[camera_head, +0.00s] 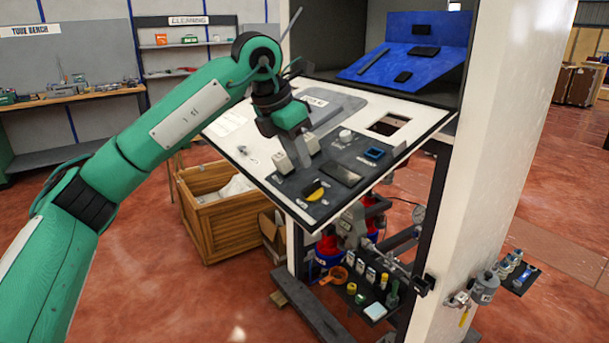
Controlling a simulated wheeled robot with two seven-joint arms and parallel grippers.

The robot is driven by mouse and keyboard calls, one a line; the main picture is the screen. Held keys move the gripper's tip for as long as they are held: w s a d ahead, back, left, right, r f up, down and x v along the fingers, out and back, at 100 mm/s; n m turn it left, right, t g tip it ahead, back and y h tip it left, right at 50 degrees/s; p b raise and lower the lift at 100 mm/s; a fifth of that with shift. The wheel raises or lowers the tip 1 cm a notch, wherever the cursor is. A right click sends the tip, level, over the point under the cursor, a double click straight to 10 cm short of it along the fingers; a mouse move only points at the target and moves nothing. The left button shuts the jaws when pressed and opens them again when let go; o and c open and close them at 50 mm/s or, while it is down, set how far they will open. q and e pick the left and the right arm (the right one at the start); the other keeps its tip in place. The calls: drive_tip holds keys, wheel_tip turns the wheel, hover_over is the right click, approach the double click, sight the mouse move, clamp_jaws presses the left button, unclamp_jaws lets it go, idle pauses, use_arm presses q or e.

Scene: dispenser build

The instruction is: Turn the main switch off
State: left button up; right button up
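The sloped control panel (236,140) of the dispenser cabinet fills the middle of the view. Near its front corner is a rotary switch (318,194) with a black handle on a yellow disc, apparently the main switch. Its label is too small to read. My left gripper (299,153) reaches down over the panel from the left, behind and slightly left of the yellow switch and apart from it. Its pale fingertips look spread, with nothing held between them. The gripper hides part of the dark panel plate. My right gripper is not in view.
The panel also bears a white knob (346,136), a blue-framed part (374,153) and a square opening (388,124). A blue board (425,60) stands inside the cabinet. Below are small bottles and pipework. A wooden crate (215,212) stands on the floor to the left.

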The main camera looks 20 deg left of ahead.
use_arm(q)
drive_tip(key=v, duration=0.6)
drive_tip(key=shift+s+r, duration=0.1)
